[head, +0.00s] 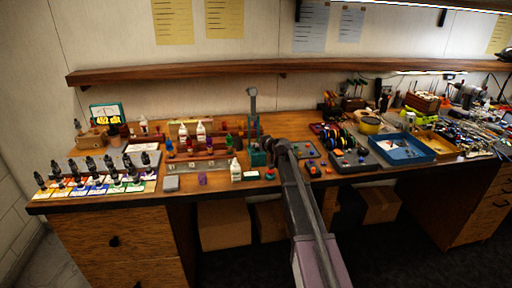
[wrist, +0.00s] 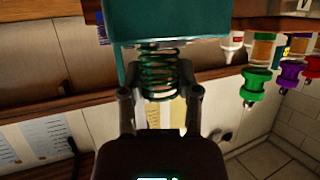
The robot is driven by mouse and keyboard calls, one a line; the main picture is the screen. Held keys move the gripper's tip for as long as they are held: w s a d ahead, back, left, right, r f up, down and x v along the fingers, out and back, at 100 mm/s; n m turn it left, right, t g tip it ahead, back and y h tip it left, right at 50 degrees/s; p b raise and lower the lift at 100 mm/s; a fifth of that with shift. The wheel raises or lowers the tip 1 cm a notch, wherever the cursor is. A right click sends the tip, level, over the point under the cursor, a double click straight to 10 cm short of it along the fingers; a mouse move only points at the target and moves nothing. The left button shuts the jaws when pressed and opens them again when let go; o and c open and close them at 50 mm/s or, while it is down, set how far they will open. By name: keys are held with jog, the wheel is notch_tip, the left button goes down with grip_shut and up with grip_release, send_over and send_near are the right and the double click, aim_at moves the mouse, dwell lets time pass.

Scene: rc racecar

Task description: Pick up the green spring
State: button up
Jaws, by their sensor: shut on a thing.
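The green spring (wrist: 158,72) shows as dark green coils in the wrist view, just under a teal block (wrist: 170,22) in that picture. My gripper (wrist: 159,92) is shut on the spring, with one finger on each side of the coils. Whether the spring touches the teal block cannot be told. In the head view my gripper (head: 268,147) is beside the teal stand (head: 257,158) near the middle of the wooden bench. I cannot make out the spring there.
Several dark shock-like parts (head: 110,165) stand on coloured cards at the left. White bottles (head: 236,170) stand near the teal stand. A blue tray (head: 402,161) lies to the right. A wooden shelf (head: 180,73) runs above the bench. Green and purple parts (wrist: 254,85) show in the wrist view.

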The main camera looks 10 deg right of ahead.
jog(key=shift+r, duration=0.15)
jog(key=s+f+p+v, duration=0.1)
jog(key=p+v, duration=0.4)
jog(key=v, duration=1.1)
jog(key=shift+s+a, duration=0.25)
jog(key=shift+a, duration=0.05)
jog(key=shift+s+f, duration=0.15)
jog(key=shift+f, duration=0.05)
dwell(0.7)
